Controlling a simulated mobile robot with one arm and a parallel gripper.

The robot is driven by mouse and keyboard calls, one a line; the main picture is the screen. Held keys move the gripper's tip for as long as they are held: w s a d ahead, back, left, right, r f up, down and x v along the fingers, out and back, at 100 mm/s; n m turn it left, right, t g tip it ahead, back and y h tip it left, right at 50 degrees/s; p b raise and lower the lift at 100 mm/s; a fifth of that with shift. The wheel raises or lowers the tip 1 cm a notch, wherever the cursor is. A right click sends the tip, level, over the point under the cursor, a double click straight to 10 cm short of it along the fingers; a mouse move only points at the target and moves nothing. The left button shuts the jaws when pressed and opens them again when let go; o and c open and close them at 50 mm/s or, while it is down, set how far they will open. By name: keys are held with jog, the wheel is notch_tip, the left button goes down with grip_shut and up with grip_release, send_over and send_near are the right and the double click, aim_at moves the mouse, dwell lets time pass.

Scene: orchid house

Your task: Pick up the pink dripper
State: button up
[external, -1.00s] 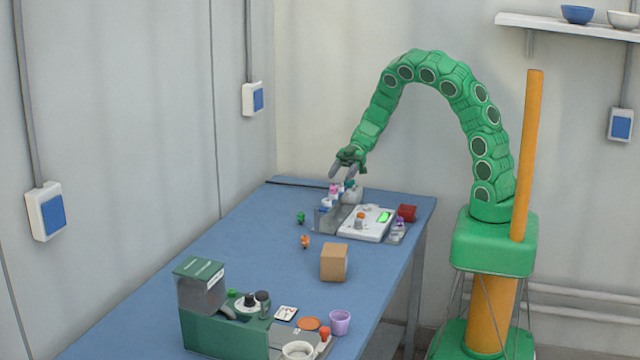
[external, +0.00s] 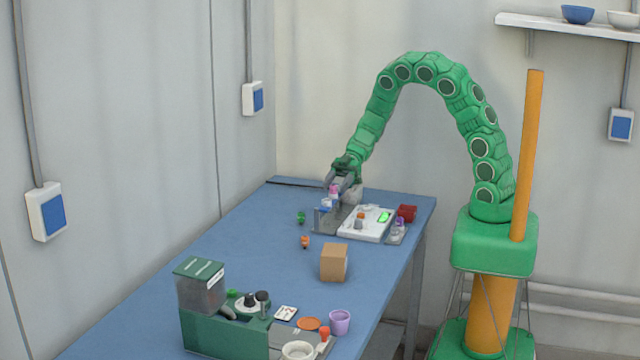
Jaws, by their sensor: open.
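A small pink-topped dripper (external: 334,189) stands in the grey holder (external: 327,222) at the far part of the blue table. My gripper (external: 336,184) is open and has come down right at the pink top, with its fingers pointing down beside it. I cannot tell whether the fingers touch it. The gripper hides other small items behind it in the holder.
A white device (external: 366,224) with a green display stands right of the holder, near a red cylinder (external: 407,213). A green machine (external: 225,325) and purple cup (external: 340,322) stand in front.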

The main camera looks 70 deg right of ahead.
grip_shut()
